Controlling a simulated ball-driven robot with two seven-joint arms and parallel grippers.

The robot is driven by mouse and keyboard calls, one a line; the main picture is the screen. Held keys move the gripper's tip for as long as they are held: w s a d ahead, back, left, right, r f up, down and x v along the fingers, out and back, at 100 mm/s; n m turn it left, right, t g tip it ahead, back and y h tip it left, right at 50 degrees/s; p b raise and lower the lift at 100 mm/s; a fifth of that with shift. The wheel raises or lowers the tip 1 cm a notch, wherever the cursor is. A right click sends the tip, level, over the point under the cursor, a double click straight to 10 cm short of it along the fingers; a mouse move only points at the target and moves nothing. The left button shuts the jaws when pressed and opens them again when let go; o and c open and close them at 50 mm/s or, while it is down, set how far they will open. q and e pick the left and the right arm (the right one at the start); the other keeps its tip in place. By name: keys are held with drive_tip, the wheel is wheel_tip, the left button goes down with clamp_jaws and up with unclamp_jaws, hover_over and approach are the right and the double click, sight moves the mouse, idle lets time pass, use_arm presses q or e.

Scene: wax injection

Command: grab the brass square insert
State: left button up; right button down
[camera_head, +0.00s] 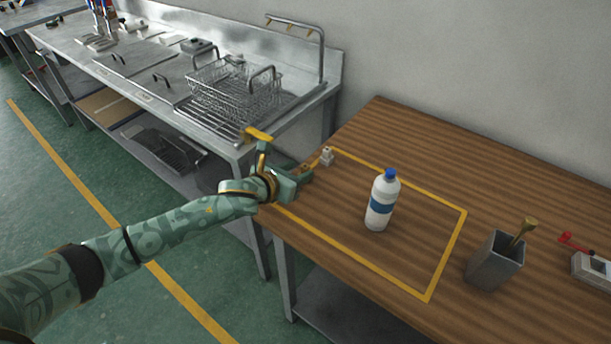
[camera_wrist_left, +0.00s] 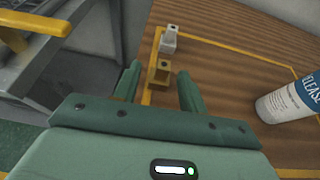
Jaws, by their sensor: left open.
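The brass square insert (camera_wrist_left: 159,75) is a small gold-brown block with a hole in its top. It stands on the wooden table by the yellow tape line, between the two fingertips of my left gripper (camera_wrist_left: 158,83) in the wrist view. The fingers are open on either side of it, with a gap to each. In the head view my left gripper (camera_head: 302,176) is at the table's left edge, and the insert (camera_head: 305,166) shows only as a small brown bit there, mostly hidden. My right gripper is not in view.
A grey metal insert (camera_head: 327,156) stands just beyond the brass one. A white bottle (camera_head: 381,203) stands inside the taped area. A grey cup (camera_head: 495,262) with a brass-coloured tool is to the right. A steel bench (camera_head: 130,62) with a wire basket (camera_head: 236,92) adjoins at left.

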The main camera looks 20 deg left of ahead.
sight(303, 170)
use_arm(q)
drive_tip(key=x, duration=0.1)
drive_tip(key=b+x, duration=0.1)
drive_tip(key=x, duration=0.1)
drive_tip(key=shift+d+f, duration=0.2)
drive_tip(key=shift+f, duration=0.2)
drive_tip(key=shift+w+d, duration=0.1)
drive_tip(key=shift+w, duration=0.25)
drive_tip(key=shift+s, duration=0.1)
drive_tip(key=shift+c, duration=0.6)
clamp_jaws()
